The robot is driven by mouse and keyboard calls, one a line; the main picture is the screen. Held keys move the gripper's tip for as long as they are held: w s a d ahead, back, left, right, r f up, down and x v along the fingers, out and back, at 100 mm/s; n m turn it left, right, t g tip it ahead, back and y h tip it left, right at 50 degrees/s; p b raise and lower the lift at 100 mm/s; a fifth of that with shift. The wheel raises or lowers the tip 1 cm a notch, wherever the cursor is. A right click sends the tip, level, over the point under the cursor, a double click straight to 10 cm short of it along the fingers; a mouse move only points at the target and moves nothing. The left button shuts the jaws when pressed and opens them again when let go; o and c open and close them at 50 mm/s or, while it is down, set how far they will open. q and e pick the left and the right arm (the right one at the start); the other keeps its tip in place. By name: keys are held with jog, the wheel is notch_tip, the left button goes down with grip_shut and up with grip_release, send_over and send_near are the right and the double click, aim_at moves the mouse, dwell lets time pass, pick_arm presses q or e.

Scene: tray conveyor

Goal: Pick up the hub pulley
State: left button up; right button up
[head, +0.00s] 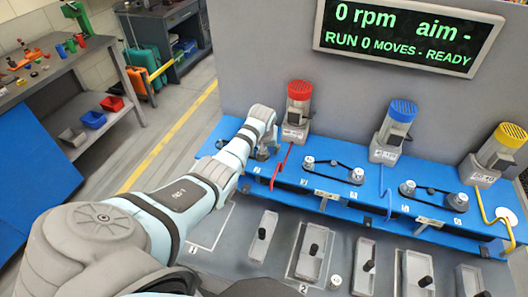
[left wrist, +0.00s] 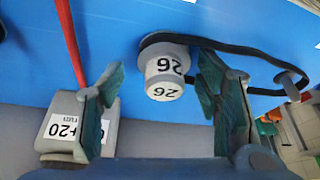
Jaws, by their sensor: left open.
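In the left wrist view, a grey stepped pulley (left wrist: 165,68), marked 26 on two faces, carries a black belt (left wrist: 225,48); I take it for the hub pulley. My left gripper (left wrist: 162,75) is open, its two fingers apart on either side of the pulley in the picture. I cannot tell whether they touch it. In the head view my left gripper (head: 262,152) is over the left end of the blue bench (head: 335,197), left of the red cable (head: 280,168), and hides what is under it. My right gripper is not in view.
Motors with red (head: 299,90), blue (head: 403,110) and yellow (head: 511,135) caps stand along the bench. In the wrist view a grey block (left wrist: 60,130) marked +20 is by the left finger. Several trays with black knobs and a loose pulley (head: 335,282) lie in front. A screen (head: 408,35) reads 0 rpm, READY.

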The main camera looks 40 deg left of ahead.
pick_arm(q)
jog(key=shift+s+r, duration=0.15)
jog(key=shift+r, duration=0.05)
jog(key=shift+s+r, duration=0.2)
jog(key=shift+s, duration=0.15)
jog(key=c, duration=0.7)
jog(key=shift+w, duration=0.1)
jog(key=c, duration=0.5)
